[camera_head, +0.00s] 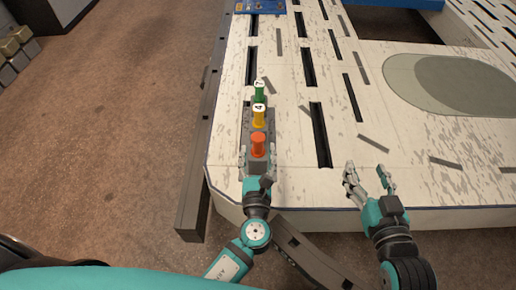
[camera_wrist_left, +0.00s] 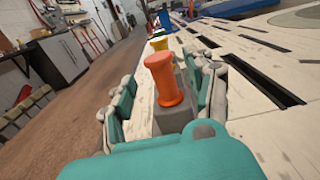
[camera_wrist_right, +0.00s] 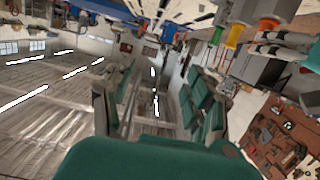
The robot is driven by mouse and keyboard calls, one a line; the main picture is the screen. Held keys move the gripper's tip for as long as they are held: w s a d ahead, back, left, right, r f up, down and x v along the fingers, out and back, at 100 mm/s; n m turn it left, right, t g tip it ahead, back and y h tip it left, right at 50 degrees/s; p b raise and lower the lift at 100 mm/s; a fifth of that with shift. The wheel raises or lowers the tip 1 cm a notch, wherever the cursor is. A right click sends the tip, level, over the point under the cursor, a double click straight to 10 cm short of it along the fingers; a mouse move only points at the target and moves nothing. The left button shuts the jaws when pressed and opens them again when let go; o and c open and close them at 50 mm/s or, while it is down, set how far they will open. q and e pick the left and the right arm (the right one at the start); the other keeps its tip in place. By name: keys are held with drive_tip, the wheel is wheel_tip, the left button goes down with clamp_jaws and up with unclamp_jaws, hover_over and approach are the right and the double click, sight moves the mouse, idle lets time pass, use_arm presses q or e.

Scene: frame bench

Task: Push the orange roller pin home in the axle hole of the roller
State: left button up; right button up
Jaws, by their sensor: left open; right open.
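The orange roller pin (camera_head: 258,144) stands upright at the near end of a dark grey block (camera_head: 245,128) on the worn white bench. In the left wrist view the orange pin (camera_wrist_left: 166,82) stands between the spread fingers of my left gripper (camera_wrist_left: 163,98). My left gripper (camera_head: 258,163) is open, at the near side of the pin, and the fingers appear apart from it. My right gripper (camera_head: 370,178) is open and empty over the bench's front edge, right of the pin. The pin's lower end and the axle hole are hidden, so its depth cannot be told.
A yellow pin (camera_head: 259,118) marked 4 and a green pin (camera_head: 259,93) marked 7 stand behind the orange one in the same row. Dark slots (camera_head: 320,135) cut the bench top. A blue tray (camera_head: 262,7) lies at the far end. Bench surface between my grippers is clear.

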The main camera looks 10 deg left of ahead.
sight(258, 144)
use_arm(q)
drive_tip(key=shift+w+a+b, duration=0.15)
drive_tip(key=shift+w+a, duration=0.05)
drive_tip(key=shift+w, duration=0.65)
drive_tip(key=shift+w+a+b, duration=0.15)
drive_tip(key=shift+w+b, duration=0.05)
drive_tip(key=shift+w, duration=0.65)
drive_tip(key=shift+w+a+b, duration=0.15)
drive_tip(key=shift+w+a, duration=0.05)
drive_tip(key=shift+w, duration=0.65)
clamp_jaws()
use_arm(e)
drive_tip(key=r+t, duration=0.1)
drive_tip(key=r, duration=0.2)
drive_tip(key=a+r+t, duration=0.1)
drive_tip(key=shift+w+r+t+y, duration=0.3)
drive_tip(key=shift+w+y, duration=0.05)
drive_tip(key=shift+y, duration=0.05)
